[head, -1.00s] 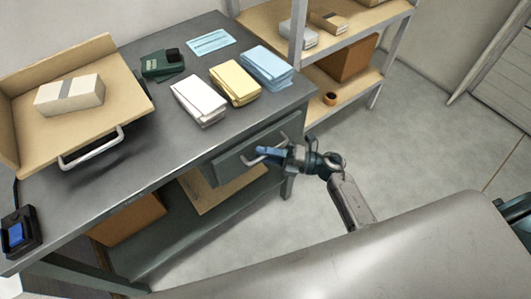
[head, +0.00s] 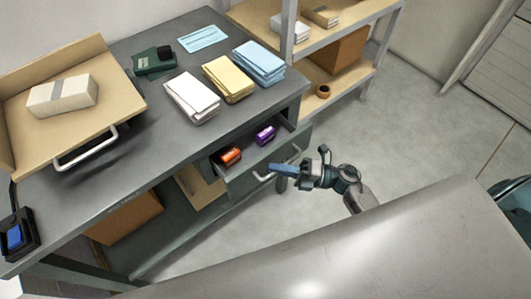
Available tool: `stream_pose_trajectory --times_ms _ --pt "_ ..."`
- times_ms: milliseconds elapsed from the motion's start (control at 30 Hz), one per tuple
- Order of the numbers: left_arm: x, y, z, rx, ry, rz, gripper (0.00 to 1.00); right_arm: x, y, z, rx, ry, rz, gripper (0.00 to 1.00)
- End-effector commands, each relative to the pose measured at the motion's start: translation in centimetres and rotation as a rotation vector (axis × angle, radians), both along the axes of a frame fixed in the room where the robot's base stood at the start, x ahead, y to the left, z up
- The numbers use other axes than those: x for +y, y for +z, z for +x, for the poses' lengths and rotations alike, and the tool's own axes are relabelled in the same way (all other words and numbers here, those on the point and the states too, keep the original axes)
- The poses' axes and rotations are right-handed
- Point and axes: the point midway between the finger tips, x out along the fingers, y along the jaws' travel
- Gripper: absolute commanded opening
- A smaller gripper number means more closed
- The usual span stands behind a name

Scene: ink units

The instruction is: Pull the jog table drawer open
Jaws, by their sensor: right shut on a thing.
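The grey drawer (head: 262,165) under the right end of the dark grey table (head: 130,190) is pulled partly out. Inside it lie an orange-red ink unit (head: 230,156) and a purple ink unit (head: 265,136). My right gripper (head: 282,170) is in front of the drawer and shut on its metal bar handle (head: 263,178). The gripper's fingers hide part of the handle. My left gripper is not in view.
White (head: 191,98), yellow (head: 229,80) and blue (head: 259,64) paper stacks lie on the tabletop above the drawer. A tilted wooden tray (head: 105,100) holds a white block (head: 62,95). Open floor (head: 400,140) lies to the right. A shelf rack (head: 345,75) stands at the back.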

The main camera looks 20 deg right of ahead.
Motion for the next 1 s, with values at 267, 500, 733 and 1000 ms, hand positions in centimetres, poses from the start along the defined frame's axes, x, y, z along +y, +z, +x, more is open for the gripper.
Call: stream_pose_trajectory --times_ms 267,500,733,1000 --pt "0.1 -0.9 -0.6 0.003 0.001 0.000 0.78 -2.5 -0.1 -7.0 0.006 0.003 -0.003 0.00" --pt "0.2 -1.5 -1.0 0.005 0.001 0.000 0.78 -4.1 -0.1 -11.2 0.005 0.002 -0.002 0.00" --pt "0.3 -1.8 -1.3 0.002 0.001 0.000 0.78 -4.8 -0.1 -13.3 0.003 0.001 -0.002 0.00" --pt "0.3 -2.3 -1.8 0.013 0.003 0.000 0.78 -5.0 0.0 -13.8 0.000 -0.001 -0.001 0.00"
